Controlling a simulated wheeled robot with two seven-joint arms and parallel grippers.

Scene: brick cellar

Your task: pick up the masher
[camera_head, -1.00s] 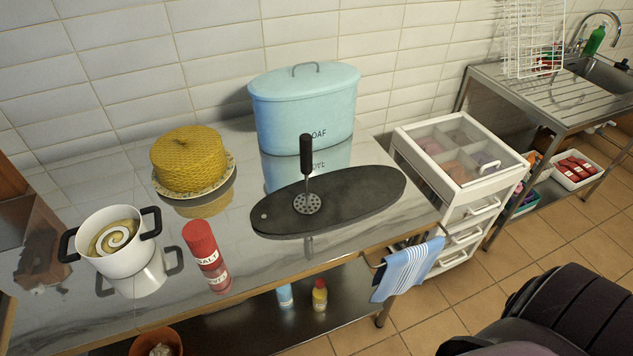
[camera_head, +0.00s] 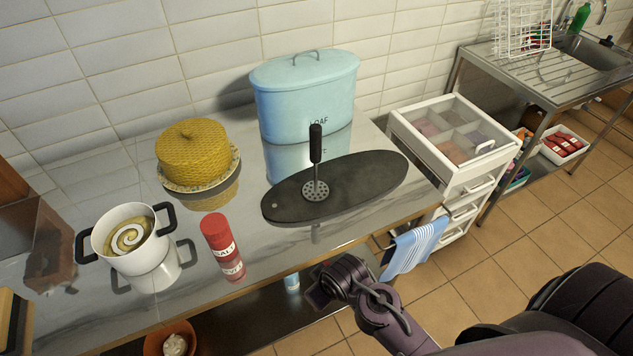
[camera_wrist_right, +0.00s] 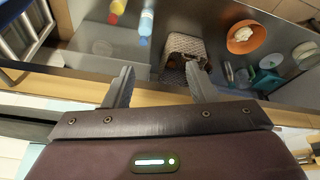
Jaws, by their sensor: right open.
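The masher (camera_head: 316,160) stands upright on the dark oval board (camera_head: 365,177) on the metal counter. Its black handle points up and its round perforated silver head rests on the board. My right gripper (camera_head: 314,292) is low in front of the counter's front edge, below and apart from the masher. In the right wrist view its two fingers (camera_wrist_right: 160,88) are spread with nothing between them, and the masher does not show there. My left gripper is not in view.
A red salt shaker (camera_head: 222,246) and a white pot (camera_head: 128,240) stand left of the board. A yellow woven cover (camera_head: 192,152) and a blue loaf bin (camera_head: 305,95) stand behind. A striped towel (camera_head: 412,247) hangs at the counter's right end.

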